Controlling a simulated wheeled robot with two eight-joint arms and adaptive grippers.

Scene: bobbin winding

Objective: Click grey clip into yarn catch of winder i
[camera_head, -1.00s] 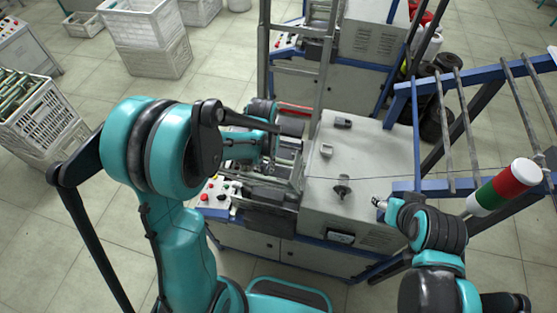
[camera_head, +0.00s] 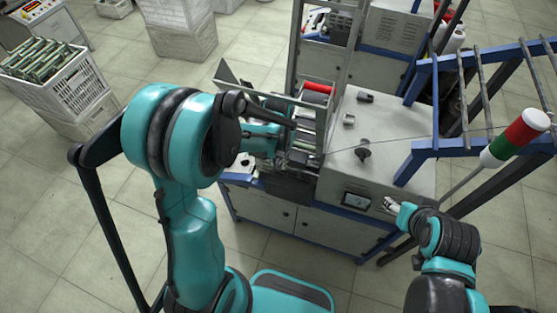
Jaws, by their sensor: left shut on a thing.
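The winder (camera_head: 397,181) stands in the centre, a grey-topped machine with a blue-edged base. Its front left part with rollers and rods (camera_head: 290,182) lies under my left arm. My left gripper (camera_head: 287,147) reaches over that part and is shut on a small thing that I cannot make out. I cannot tell the grey clip or the yarn catch apart from the dark parts there. A thin yarn (camera_head: 420,139) runs from the right across the winder top toward that side. My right gripper (camera_head: 389,204) is at the winder's front right edge, too small to tell whether open.
A blue creel frame with grey bars (camera_head: 470,148) and a red, white and green signal lamp (camera_head: 515,138) stand at right. A second winder (camera_head: 385,40) is behind. White crates (camera_head: 62,90) stand at the left. Floor is clear at front left.

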